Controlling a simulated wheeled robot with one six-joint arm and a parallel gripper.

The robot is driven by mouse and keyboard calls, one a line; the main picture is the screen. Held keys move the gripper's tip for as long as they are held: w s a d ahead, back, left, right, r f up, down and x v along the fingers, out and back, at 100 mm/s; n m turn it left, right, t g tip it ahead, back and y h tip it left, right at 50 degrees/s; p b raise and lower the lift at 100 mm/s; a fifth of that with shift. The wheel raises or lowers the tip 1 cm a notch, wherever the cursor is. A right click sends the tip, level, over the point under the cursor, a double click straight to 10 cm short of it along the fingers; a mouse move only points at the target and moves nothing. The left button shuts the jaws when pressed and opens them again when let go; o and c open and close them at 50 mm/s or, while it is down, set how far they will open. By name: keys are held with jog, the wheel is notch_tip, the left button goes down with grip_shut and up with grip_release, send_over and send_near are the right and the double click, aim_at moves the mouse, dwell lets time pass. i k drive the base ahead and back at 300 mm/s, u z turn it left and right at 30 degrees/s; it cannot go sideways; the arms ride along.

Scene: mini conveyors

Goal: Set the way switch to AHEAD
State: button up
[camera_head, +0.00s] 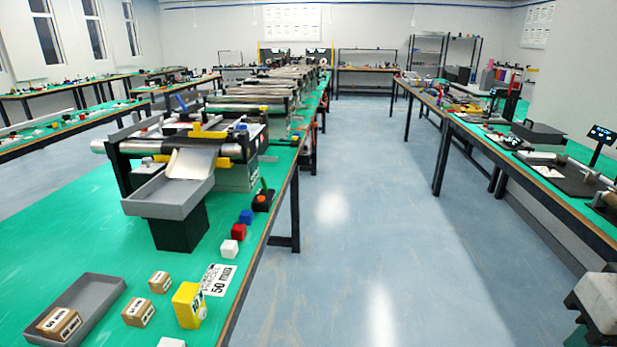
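A small black box with a short upright lever (263,199) stands on the green bench, right of the near mini conveyor and close to the bench's right edge. It looks like the way switch, but its labels and lever setting are too small to read. The near mini conveyor (238,178) has a yellow bar (208,131) across its top and a pale chute plate (191,163) sloping into a grey tray (168,194). The fingers of my gripper are not in view. A grey and black part, probably of my arm, shows at the bottom right corner.
Nearer are a yellow block (188,305), a "50 mm" card (218,279), small cartons (138,312) and a grey tray (84,291). The blue floor aisle (350,230) right of the bench is clear.

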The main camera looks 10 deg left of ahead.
aim_at(264, 183)
jog(key=u, duration=0.1)
jog(key=i, duration=1.45)
jog(key=u, duration=1.2)
